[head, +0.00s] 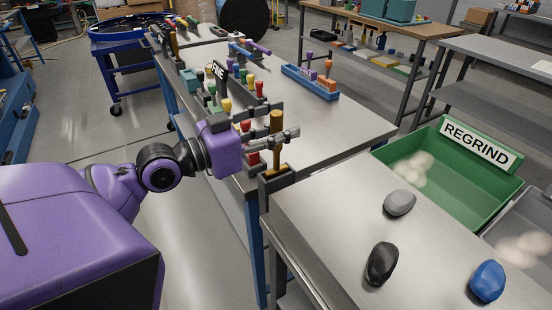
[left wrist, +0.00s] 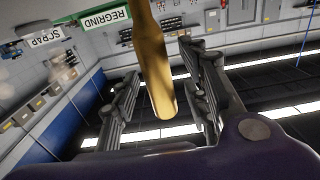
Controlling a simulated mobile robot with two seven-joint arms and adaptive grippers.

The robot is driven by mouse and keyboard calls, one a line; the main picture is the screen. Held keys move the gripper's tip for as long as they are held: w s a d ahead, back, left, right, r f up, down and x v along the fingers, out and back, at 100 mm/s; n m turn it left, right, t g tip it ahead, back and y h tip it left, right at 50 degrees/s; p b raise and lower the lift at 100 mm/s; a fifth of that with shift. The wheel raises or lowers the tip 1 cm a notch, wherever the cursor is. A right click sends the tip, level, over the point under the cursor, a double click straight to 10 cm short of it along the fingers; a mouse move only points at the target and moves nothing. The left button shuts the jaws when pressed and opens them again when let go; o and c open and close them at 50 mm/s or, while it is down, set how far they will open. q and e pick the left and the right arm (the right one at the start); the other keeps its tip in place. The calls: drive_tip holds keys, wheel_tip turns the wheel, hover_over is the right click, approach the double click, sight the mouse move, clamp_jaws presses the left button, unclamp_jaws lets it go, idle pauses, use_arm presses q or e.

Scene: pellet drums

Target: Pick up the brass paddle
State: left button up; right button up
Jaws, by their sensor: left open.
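The brass paddle (head: 277,123) stands upright at the edge of the steel bench, its gold handle up and its lower part in a dark holder (head: 276,178). My left gripper (head: 285,120) reaches in from the left at handle height. Its fingers are open, one on each side of the handle. In the left wrist view the brass handle (left wrist: 153,70) hangs between the two open fingers (left wrist: 163,100), with a visible gap on both sides. The paddle's lower end is hidden in the holder. My right gripper is not in view.
Tools with red, yellow and green handles (head: 240,88) stand in racks close behind my left gripper. A blue tray (head: 312,84) lies further back. Grey, black (head: 382,263) and blue lumps lie on the near table. A green REGRIND bin (head: 450,170) stands right.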

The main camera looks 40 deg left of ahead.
use_arm(q)
drive_tip(key=shift+c, duration=0.4)
clamp_jaws()
drive_tip(key=shift+r, duration=0.1)
